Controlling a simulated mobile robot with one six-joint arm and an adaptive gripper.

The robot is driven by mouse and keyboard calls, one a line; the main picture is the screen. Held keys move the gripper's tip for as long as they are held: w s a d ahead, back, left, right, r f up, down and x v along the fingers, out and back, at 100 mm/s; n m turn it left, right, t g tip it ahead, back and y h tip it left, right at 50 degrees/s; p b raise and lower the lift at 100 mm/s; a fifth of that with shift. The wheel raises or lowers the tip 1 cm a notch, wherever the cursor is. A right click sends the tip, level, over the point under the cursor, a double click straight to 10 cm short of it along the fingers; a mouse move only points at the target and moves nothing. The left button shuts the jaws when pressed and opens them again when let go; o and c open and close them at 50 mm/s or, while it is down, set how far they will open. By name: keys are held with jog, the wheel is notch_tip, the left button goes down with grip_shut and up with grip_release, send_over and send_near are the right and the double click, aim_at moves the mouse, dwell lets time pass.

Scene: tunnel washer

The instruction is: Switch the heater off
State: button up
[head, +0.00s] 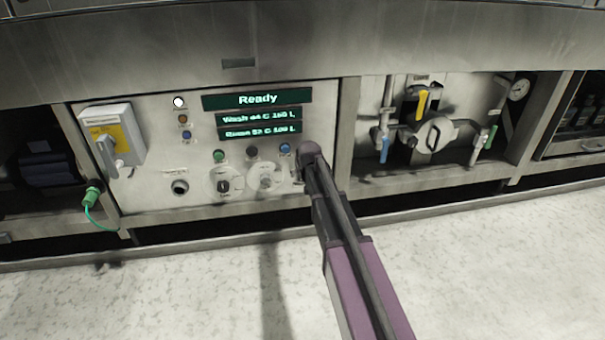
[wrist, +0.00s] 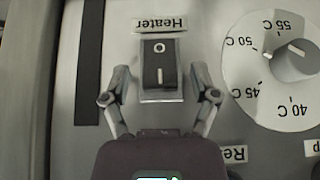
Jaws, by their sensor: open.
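The heater switch (wrist: 160,64) is a dark rocker in a pale frame in the wrist view, which shows the panel upside down. Its O mark is at the picture's top and its I mark below; I cannot tell which half is pressed in. The "Heater" label (wrist: 160,23) sits just above it in the picture. My gripper (wrist: 162,82) is open and empty, one finger on each side of the switch. I cannot tell if it touches the panel. In the head view my gripper (head: 308,152) is at the control panel's right part, and my arm hides the switch.
A temperature dial (wrist: 290,62) is close to the right finger in the wrist view. The control panel (head: 150,190) also holds a "Ready" display (head: 257,99), several buttons, and a yellow-plated isolator (head: 112,143). Valves and pipes (head: 430,125) fill the bay to the right.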

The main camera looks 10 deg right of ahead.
jog(key=shift+w+r, duration=0.1)
jog(key=shift+w, duration=0.05)
jog(key=shift+w+r+g+p, duration=0.15)
jog(key=shift+w+g+p, duration=0.05)
jog(key=shift+g+p, duration=0.8)
jog(key=s+r+p, duration=0.7)
jog(key=r+p, duration=0.6)
jog(key=s+r+g+p, duration=0.1)
jog(key=s+r+p, duration=0.6)
jog(key=r+p, duration=0.6)
jog(key=shift+s+r+g+p, duration=0.15)
jog(key=shift+s+g+p, duration=0.15)
jog(key=shift+p, duration=0.2)
jog(key=shift+s, duration=0.1)
jog(key=s+g, duration=0.3)
jog(key=s, duration=1.6)
notch_tip(320, 180, up, 28)
jog(key=p, duration=2.9)
jog(key=shift+w+r, duration=0.25)
jog(key=shift+w, duration=0.1)
